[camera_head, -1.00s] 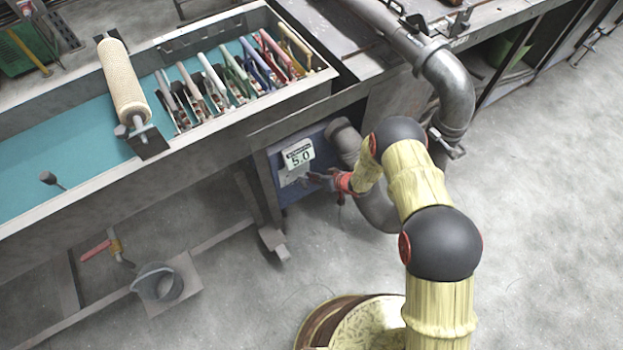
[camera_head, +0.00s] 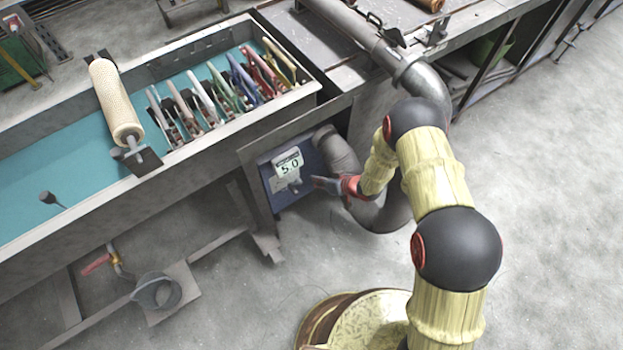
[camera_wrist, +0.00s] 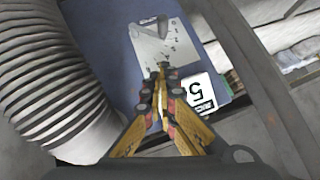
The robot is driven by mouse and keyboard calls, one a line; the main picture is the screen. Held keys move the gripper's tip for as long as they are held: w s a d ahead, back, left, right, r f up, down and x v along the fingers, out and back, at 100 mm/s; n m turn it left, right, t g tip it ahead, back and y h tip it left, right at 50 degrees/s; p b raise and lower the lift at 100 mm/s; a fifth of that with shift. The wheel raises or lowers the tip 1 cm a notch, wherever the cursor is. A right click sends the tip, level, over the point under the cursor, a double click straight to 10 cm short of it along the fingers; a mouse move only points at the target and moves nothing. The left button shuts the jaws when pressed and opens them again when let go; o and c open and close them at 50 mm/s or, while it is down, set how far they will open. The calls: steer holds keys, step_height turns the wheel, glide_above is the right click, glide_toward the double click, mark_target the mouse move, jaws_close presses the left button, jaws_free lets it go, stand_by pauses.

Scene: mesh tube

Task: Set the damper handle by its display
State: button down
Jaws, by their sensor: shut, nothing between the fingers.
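A white display (camera_head: 289,163) reading 5.0 is on the blue panel (camera_head: 296,192) under the bench. In the wrist view, part of the display (camera_wrist: 199,94) shows a 5, turned on its side. Beside it is a pale metal plate (camera_wrist: 178,47) with scale marks. A grey damper handle (camera_wrist: 148,27) lies across the plate's far end. My gripper (camera_head: 317,181) is in front of the panel, right of and below the display. In the wrist view my gripper (camera_wrist: 160,75) is shut and empty, its tips over the near part of the plate, apart from the handle.
A ribbed grey hose (camera_wrist: 52,80) runs close beside the panel, left in the wrist view. A steel pipe (camera_head: 425,82) stands behind my arm. A trough (camera_head: 60,165) with several coloured clamps is at left. A bucket (camera_head: 157,292) stands below; the right floor is clear.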

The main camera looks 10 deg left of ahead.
steer(key=s+a+f+n+g+b, duration=0.1)
steer(key=s+a+f+b, duration=0.1)
steer(key=s+a+f, duration=0.45)
steer(key=s+a+f+n+b, duration=0.1)
steer(key=s+a+f+b, duration=0.15)
steer(key=s+a, duration=0.75)
steer(key=s+a+f+n+g+b, duration=0.1)
steer(key=s+a+f+b, duration=0.1)
steer(key=s+a+f, duration=0.55)
steer(key=n+t+h+b, duration=0.6)
steer(key=t+h+b, duration=0.1)
steer(key=t, duration=0.7)
glide_toward(290, 187)
steer(key=w+a+f, duration=0.1)
steer(key=w, duration=0.2)
steer(key=shift+w+d, duration=0.15)
steer(key=shift+w, duration=0.35)
